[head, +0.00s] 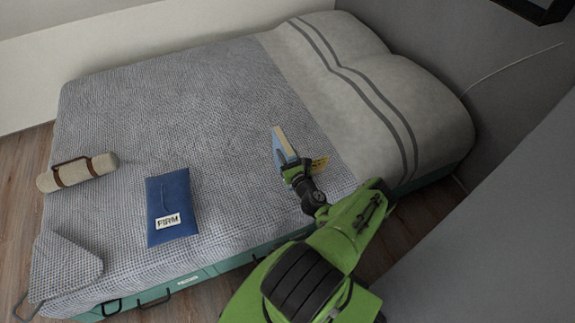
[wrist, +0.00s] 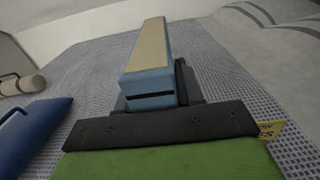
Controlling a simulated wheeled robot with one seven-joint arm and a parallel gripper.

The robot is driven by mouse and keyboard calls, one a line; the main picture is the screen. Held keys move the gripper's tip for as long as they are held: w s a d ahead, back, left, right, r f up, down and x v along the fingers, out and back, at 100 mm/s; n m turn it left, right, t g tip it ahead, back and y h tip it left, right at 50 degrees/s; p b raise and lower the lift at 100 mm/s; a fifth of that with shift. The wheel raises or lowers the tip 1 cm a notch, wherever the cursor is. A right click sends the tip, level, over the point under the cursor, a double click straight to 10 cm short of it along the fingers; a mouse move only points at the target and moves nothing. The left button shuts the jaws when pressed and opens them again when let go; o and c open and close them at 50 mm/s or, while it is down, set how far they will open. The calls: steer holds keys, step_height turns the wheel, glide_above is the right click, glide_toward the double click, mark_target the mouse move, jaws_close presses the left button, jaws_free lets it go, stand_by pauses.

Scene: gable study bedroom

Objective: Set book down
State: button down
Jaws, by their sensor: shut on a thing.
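The book (head: 285,144) has a light blue cover and tan page edges. My gripper (head: 294,168) is shut on its near end, above the right-middle part of the bed's woven blanket (head: 215,105). In the wrist view the book (wrist: 147,55) points away from my gripper (wrist: 153,100), spine end toward me with a dark slot-like mark. One dark finger shows at its right side; the other finger is mostly hidden. I cannot tell whether the book touches the blanket.
A blue pouch labelled FIRM (head: 172,205) and a rolled beige bundle with brown straps (head: 77,172) lie on the bed to the left. A yellow item (head: 320,163) lies right beside my gripper. A striped pillow area (head: 370,85) is behind. Blanket between pouch and book is clear.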

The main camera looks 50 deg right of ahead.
step_height(320, 180, down, 3)
steer(key=shift+f+b, duration=0.2)
steer(key=shift+b, duration=0.45)
steer(key=shift+f, duration=0.1)
steer(key=c, duration=0.7)
jaws_free()
steer(key=p+v, duration=0.2)
steer(key=v, duration=0.5)
steer(key=shift+s+a, duration=0.15)
steer(key=shift+s, duration=0.05)
